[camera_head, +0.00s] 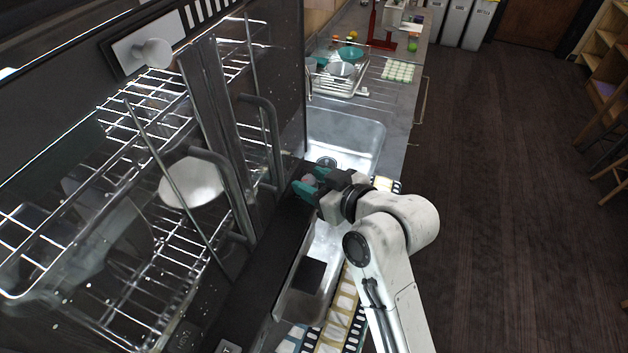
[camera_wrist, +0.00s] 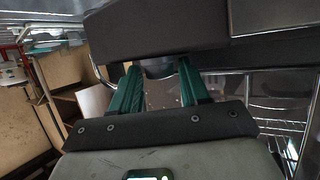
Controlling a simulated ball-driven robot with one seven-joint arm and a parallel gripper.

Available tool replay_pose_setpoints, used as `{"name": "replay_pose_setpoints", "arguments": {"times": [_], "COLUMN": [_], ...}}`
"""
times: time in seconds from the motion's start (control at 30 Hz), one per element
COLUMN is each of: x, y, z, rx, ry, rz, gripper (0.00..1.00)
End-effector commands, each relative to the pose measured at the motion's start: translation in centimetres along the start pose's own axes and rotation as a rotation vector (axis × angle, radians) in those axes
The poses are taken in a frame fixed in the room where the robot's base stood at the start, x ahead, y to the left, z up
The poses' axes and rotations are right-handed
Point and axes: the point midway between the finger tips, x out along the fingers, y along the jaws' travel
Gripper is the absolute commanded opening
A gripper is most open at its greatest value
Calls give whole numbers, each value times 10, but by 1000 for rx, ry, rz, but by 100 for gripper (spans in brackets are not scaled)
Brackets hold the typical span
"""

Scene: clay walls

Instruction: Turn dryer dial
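The dryer (camera_head: 262,265) is a dark cabinet with glass doors and a black front strip along its lower edge. A small round greyish dial (camera_head: 309,180) sits at the far end of that strip. My gripper (camera_head: 310,182) has its teal fingers apart, one on each side of the dial. In the wrist view the dial (camera_wrist: 159,68) shows as a dark round shape between the two fingertips (camera_wrist: 158,70), under the dark panel edge (camera_wrist: 155,30). Whether the fingers touch it is hard to tell. The dial's face and pointer are not visible.
Wire racks (camera_head: 130,215) with a white plate (camera_head: 190,184) are inside the dryer, behind bar handles (camera_head: 268,150). A metal sink (camera_head: 345,135) lies below and beyond my gripper. A dish rack (camera_head: 340,80) stands farther along the counter. Open floor (camera_head: 490,200) is at the right.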

Motion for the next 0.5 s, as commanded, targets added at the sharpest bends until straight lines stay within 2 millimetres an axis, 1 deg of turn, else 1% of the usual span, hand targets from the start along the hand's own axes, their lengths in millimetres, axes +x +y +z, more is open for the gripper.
{"name": "replay_pose_setpoints", "arguments": {"times": [0.3, 0.37, 0.5], "x": [-3, -7, -27], "y": [0, 0, 1], "z": [0, 1, 2], "rx": [0, 1, 0], "ry": [0, 0, 2], "rz": [0, 0, 2], "gripper": [47, 47, 47]}}
